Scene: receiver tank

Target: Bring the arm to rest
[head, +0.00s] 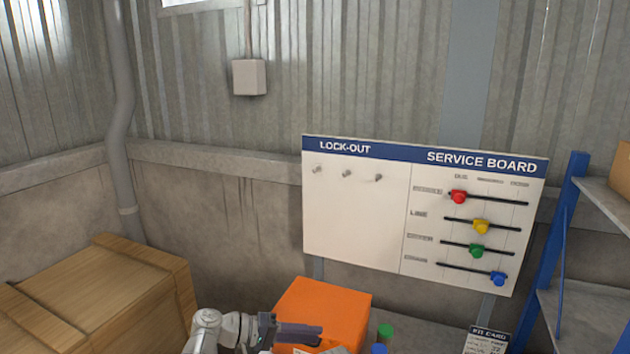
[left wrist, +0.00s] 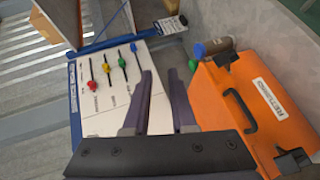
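My left gripper (head: 304,334) is at the bottom of the head view, in front of the orange case (head: 335,305). In the left wrist view its two dark fingers (left wrist: 160,74) stand apart with nothing between them. Past the fingers are the white service board (left wrist: 100,122) and, to the right, the orange case (left wrist: 230,110) with a black handle and a label. My right gripper is in neither view.
The service board (head: 360,220) carries a red, a yellow, a green and a blue knob on slots, and three bare pegs. Wooden crates (head: 110,300) stand left, a blue shelf frame (head: 562,240) right. Small capped containers (head: 385,331) and a card (head: 488,340) are low.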

